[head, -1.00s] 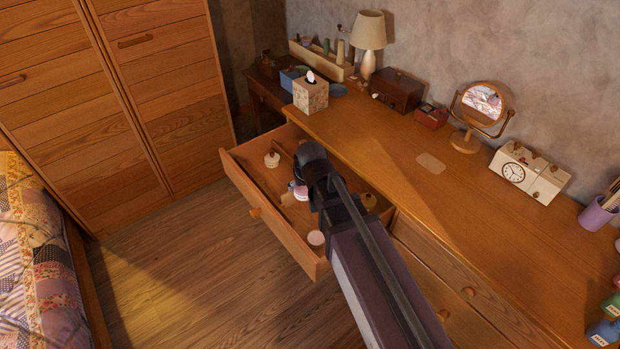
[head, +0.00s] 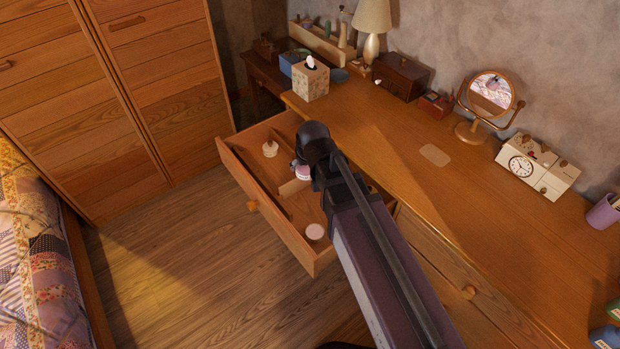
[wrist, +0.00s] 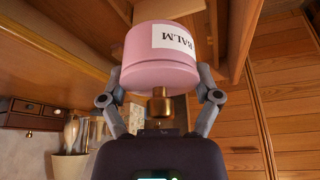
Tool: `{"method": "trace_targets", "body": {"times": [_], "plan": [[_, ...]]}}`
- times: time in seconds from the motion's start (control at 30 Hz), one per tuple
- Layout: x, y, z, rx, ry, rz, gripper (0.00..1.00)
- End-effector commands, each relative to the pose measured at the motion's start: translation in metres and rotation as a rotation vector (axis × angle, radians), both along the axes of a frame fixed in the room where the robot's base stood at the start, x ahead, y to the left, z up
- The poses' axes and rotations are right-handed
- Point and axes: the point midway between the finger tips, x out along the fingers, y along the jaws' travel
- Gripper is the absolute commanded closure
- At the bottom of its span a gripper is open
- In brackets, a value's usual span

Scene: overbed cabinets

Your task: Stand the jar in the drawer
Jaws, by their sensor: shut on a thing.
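The pink jar (wrist: 165,58), with a white label reading BALM upside down in the wrist view, is between the two fingers of my gripper (wrist: 160,92). In the head view the jar (head: 303,173) shows partly, below my dark gripper (head: 307,164), which hides the rest. My gripper is shut on it, over the open drawer (head: 289,238). The drawer is pulled out of the wooden dresser and has thin dividers inside. I cannot tell whether the jar touches the drawer or a divider.
My arm hides the drawer's right part. A tissue box (head: 311,80) stands on the dresser top (head: 400,140), with a mirror (head: 490,95) and clock (head: 521,166) further right.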

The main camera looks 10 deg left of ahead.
Motion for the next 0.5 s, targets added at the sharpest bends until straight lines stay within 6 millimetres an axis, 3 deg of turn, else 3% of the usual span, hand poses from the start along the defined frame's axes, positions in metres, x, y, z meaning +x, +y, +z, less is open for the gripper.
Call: {"method": "trace_targets", "body": {"times": [0.27,0.5], "plan": [[0.016,0.014,-0.012,-0.001,-0.001,0.014,0.78],[0.049,0.043,-0.037,-0.004,-0.003,0.042,0.78]]}}
